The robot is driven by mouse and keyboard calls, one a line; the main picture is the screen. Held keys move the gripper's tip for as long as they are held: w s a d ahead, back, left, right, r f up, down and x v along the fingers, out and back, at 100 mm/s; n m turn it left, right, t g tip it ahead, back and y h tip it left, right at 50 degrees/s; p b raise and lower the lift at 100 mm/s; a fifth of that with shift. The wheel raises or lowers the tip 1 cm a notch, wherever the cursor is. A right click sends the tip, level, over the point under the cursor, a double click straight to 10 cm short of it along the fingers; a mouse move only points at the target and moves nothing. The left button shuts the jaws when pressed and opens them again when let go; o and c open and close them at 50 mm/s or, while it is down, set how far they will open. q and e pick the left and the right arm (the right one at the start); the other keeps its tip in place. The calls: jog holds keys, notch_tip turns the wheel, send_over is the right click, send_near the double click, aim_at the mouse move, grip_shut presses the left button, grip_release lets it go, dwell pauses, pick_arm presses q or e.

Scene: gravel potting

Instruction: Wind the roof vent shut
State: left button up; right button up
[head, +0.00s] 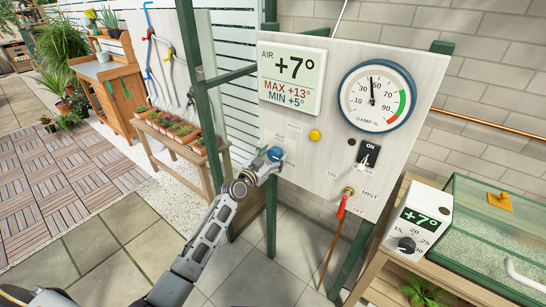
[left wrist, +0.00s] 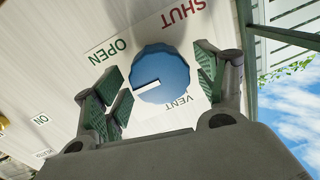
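The blue vent knob (left wrist: 163,72) sits on a white label with OPEN, SHUT and VENT printed round it. Its white pointer mark lies on the OPEN side, away from SHUT. In the head view the knob (head: 275,153) is at the lower left of the pale control panel (head: 310,150), partly covered by my gripper. My left gripper (head: 266,168) is right at the knob. In the left wrist view my left gripper (left wrist: 163,88) has its green-padded fingers apart, one on each side of the knob, with visible gaps. My right gripper is not in view. The roof vent itself is not identifiable.
A thermostat box (head: 418,222) and glass case (head: 495,235) stand right. A bench with seedling pots (head: 176,130) stands left.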

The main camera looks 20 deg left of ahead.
pick_arm(q)
jog(key=c, duration=0.7)
jog(key=shift+c, duration=0.6)
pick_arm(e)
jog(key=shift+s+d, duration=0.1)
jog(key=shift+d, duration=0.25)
